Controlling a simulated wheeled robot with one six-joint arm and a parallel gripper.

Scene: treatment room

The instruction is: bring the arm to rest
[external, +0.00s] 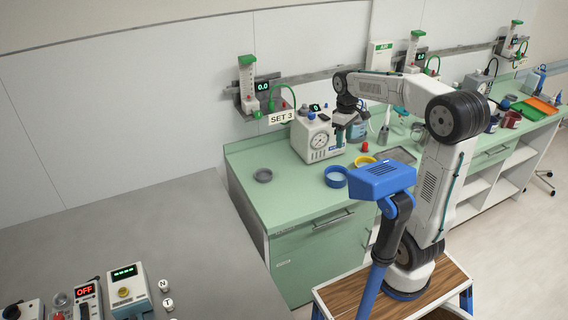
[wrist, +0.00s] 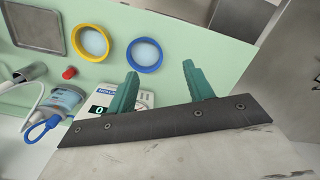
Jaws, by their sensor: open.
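My arm (external: 400,85) is raised over the green counter and bent, with its forearm reaching left toward the wall. My gripper (external: 344,126) points down beside the white gauge device (external: 319,141) in the external view; its fingers are small there. In the wrist view my gripper (wrist: 160,70) shows two teal fingers spread apart with nothing between them. The white device (wrist: 115,98) is partly hidden behind the fingers and the dark gripper plate. I cannot tell how far the fingers are from it.
The counter's front left is clear.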

